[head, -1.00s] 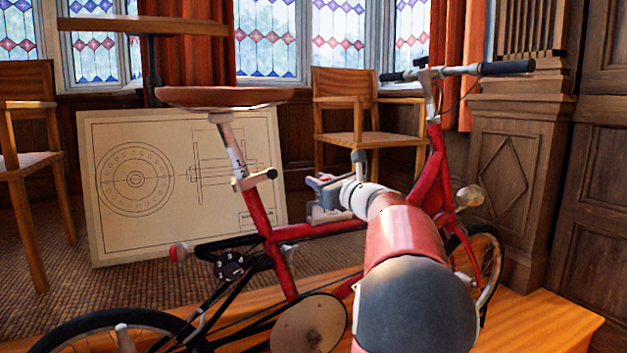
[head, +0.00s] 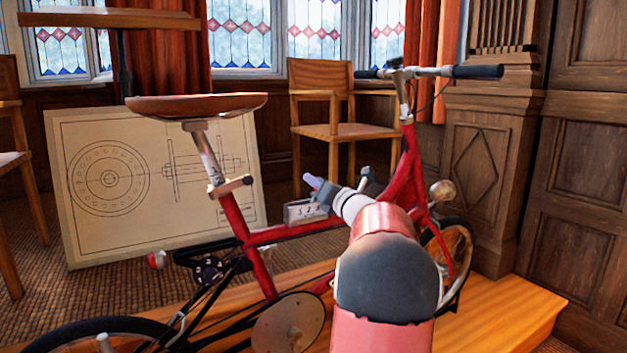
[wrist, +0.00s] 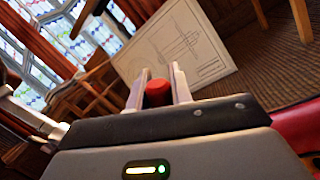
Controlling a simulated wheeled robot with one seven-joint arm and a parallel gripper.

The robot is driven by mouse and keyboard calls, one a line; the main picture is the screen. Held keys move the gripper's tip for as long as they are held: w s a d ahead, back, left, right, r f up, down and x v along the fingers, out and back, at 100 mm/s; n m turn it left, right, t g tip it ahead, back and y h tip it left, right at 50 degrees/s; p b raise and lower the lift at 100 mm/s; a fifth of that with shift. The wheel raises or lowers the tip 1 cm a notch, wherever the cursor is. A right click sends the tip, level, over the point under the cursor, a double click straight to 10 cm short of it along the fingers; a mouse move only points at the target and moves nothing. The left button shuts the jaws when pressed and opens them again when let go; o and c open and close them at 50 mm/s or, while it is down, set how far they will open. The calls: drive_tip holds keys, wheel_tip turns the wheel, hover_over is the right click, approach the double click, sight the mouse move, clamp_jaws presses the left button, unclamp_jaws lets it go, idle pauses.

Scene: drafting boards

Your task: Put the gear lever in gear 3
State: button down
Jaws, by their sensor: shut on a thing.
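The gear box (head: 306,213), a small pale case with the figures 1, 2 and 3 on its side, sits on the bicycle's red top tube in the head view. My gripper (head: 317,188) is just above it, toward its right end, near the figure 3. In the wrist view the red knob of the gear lever (wrist: 158,92) is between the two pale fingers of my gripper (wrist: 159,82), which is shut on it. In the head view my fingers and hand hide the lever, so its exact notch cannot be told.
The red bicycle (head: 232,215) stands on a wooden platform (head: 500,310). Its saddle (head: 195,106) is at left and its handlebar (head: 478,72) at right. A drawing board (head: 70,225) leans behind it. Wooden chairs, including one at the back (head: 320,100), stand beyond.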

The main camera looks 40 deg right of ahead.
drive_tip(key=shift+f, duration=0.1)
idle(0.3)
drive_tip(key=c, duration=1.3)
unclamp_jaws()
drive_tip(key=shift+o, duration=0.2)
drive_tip(key=s+f, duration=0.1)
drive_tip(key=s, duration=0.6)
drive_tip(key=shift+s+a+f+b, duration=0.2)
drive_tip(key=shift+s+a+b, duration=0.15)
drive_tip(key=shift+a+b, duration=0.05)
